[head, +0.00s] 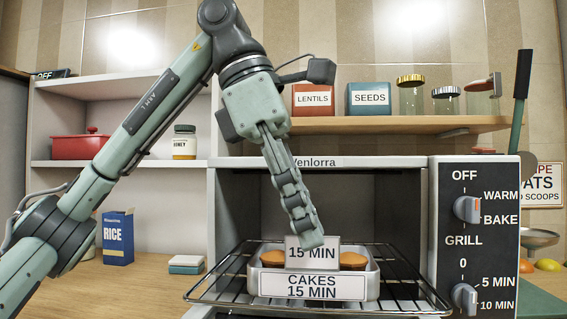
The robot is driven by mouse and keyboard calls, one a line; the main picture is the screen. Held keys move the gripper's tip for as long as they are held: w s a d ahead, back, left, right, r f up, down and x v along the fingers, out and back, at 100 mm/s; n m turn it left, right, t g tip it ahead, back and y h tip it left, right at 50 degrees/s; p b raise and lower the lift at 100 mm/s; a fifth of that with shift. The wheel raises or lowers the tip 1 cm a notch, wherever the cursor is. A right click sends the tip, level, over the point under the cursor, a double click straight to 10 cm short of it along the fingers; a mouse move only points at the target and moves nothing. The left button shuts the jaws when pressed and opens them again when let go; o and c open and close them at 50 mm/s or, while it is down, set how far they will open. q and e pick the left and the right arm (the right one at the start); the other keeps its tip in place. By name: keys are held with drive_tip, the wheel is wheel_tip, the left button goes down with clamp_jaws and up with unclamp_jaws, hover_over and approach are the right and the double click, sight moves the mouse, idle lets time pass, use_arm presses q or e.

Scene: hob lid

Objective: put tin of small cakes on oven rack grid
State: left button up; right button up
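The tin of small cakes (311,287) is a pale metal tray with a front label reading "CAKES 15 MIN". Brown cakes (352,261) show inside it. It sits on the wire oven rack (408,290), which sticks out of the open oven. A second plate reading "15 MIN" (311,257) stands up at the tin's middle. My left gripper (312,240) points down over the tin, its fingertips overlapping this plate's top edge. The fingers are seen nearly edge-on, so their gap and any contact are unclear. My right gripper is not in view.
The oven cavity (362,210) is dark behind the tin. A control panel with knobs (467,209) stands to its right. A shelf above holds the lentils tin (313,99), seeds tin (369,98) and jars. A rice box (118,237) stands left on the wooden counter (160,275).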

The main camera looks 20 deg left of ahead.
use_arm(q)
drive_tip(key=p+v, duration=0.3)
drive_tip(key=v, duration=0.6)
drive_tip(key=shift+r, duration=0.3)
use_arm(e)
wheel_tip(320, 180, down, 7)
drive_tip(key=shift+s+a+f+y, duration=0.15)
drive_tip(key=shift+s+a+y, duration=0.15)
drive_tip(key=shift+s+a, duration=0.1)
use_arm(q)
drive_tip(key=shift+c, duration=0.6)
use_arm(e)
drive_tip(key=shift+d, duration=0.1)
